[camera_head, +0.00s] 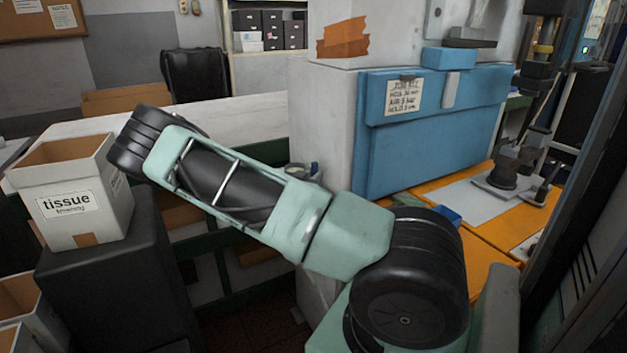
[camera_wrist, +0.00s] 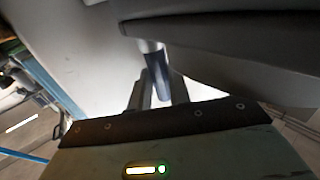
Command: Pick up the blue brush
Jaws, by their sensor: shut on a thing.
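In the wrist view, my gripper (camera_wrist: 158,92) is shut on a slim dark blue-grey handle, which I take to be the blue brush (camera_wrist: 157,68). A pale metallic part of it shows above the handle, and its far end is hidden behind a large grey shape. In the head view my arm crosses the middle, and neither the gripper nor the held brush can be made out there.
A white tissue box (camera_head: 85,205) stands on a dark block at the left. A large blue case (camera_head: 430,130) stands behind an orange table (camera_head: 490,265) at the right. A small blue block (camera_head: 447,216) and a grey device (camera_head: 512,175) are on that table.

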